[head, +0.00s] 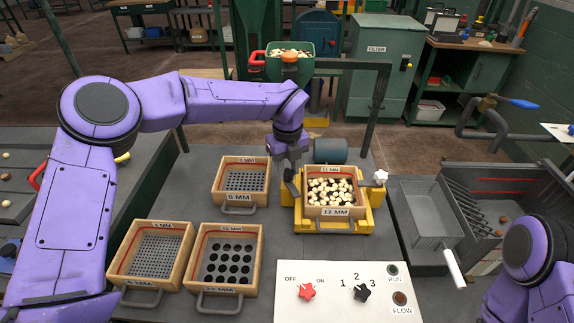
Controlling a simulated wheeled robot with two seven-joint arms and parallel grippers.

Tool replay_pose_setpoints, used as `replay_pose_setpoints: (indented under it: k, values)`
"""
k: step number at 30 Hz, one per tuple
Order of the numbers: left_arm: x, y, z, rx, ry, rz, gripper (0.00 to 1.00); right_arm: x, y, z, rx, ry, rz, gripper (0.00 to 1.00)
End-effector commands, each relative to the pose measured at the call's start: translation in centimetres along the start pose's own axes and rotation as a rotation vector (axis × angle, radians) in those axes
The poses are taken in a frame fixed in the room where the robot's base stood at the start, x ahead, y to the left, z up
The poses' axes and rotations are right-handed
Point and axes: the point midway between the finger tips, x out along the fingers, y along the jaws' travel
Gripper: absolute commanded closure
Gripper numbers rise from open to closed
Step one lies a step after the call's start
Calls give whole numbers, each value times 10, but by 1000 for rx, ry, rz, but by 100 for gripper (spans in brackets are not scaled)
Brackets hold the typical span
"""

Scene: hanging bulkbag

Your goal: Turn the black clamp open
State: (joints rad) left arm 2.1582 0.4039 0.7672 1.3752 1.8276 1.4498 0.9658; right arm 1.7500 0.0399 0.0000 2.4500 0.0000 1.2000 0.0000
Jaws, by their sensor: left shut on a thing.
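My left gripper (291,168) reaches down at the left side of the yellow shaker (287,197). It is shut on the black clamp (292,185), a small dark piece at the shaker's left edge, partly hidden by the fingers. A wooden sieve tray (334,211) labelled 11 MM sits in the shaker, filled with pale and dark pieces.
Three empty sieve trays stand left of the shaker: one behind (240,182), two in front (152,252) (225,263). A control panel (330,302) with red and black knobs is at the front. A grey scoop (430,215) lies at right. A green hopper (290,65) is behind.

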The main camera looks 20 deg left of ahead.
Motion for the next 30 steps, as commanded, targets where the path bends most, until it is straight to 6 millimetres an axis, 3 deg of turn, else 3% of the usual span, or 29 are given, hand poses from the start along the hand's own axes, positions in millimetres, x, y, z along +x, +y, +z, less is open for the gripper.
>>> replay_pose_setpoints:
  k: [15,30]
  values:
    - [-2,-1,0,386,1,-1,94,-17,2,-7,0,0,0,57]
    - [-1,-1,0,495,0,-1,94,-21,2,-9,0,0,0,57]
